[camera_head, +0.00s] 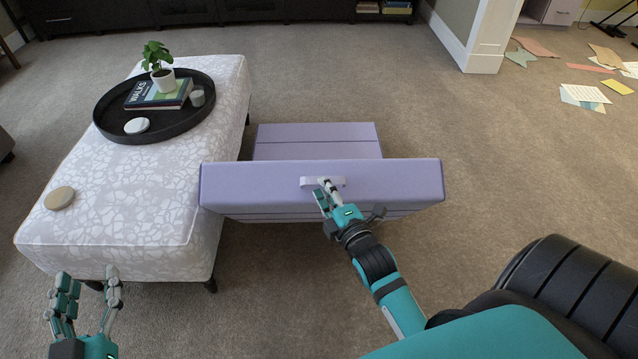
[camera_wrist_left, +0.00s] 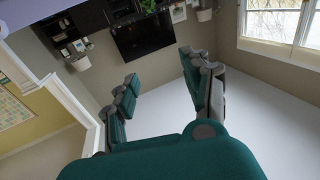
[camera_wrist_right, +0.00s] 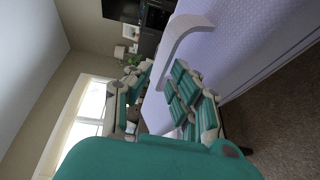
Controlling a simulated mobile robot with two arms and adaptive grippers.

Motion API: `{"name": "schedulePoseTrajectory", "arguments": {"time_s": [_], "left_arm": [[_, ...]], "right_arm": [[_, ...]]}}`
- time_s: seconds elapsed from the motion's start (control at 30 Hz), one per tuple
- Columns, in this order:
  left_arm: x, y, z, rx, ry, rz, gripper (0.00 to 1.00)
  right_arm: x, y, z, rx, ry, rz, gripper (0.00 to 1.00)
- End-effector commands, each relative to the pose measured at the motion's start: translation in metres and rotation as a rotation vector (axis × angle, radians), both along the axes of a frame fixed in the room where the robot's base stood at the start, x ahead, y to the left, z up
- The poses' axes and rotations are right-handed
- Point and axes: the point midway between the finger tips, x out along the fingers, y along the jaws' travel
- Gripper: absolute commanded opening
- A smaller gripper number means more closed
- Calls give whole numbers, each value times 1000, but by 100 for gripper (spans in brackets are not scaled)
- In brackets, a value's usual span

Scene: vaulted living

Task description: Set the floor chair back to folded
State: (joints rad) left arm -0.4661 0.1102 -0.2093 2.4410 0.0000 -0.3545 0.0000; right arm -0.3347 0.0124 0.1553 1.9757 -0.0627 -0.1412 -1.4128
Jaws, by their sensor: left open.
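The lavender floor chair (camera_head: 322,190) stands on the carpet, with one padded section raised across the front and a flat section (camera_head: 315,135) behind it. A pale strap handle (camera_head: 312,182) is on the raised section; it also shows in the right wrist view (camera_wrist_right: 182,45). My right gripper (camera_head: 326,188) is at this handle, its fingers overlapping it. In the right wrist view (camera_wrist_right: 160,78) the strap's lower end reaches between the fingers; whether they grip it is unclear. My left gripper (camera_head: 88,282) is open and empty at the lower left, apart from the chair.
A white patterned ottoman (camera_head: 130,205) stands close against the chair's left side. It bears a black tray (camera_head: 165,127) with a plant, a book and small items, and a round disc (camera_head: 60,198). Papers (camera_head: 585,95) lie at the far right. Carpet right of the chair is clear.

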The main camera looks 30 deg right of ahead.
Motion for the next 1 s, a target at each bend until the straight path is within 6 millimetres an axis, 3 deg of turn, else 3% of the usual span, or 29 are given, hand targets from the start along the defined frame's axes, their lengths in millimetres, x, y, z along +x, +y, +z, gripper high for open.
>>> {"name": "schedulePoseTrajectory", "arguments": {"time_s": [0.23,0.63,0.8,1.0], "left_arm": [[-2,-4,31,-49,-183,-11,49],[-4,-5,40,-60,-226,-13,49],[-4,-5,40,-60,-225,-13,49],[-4,-5,40,-59,-225,-13,49]], "right_arm": [[31,-5,-2,0,-2,0,21],[37,-6,-2,0,0,0,21],[37,-6,-2,0,0,0,0],[37,-6,-2,0,-1,0,0]]}}
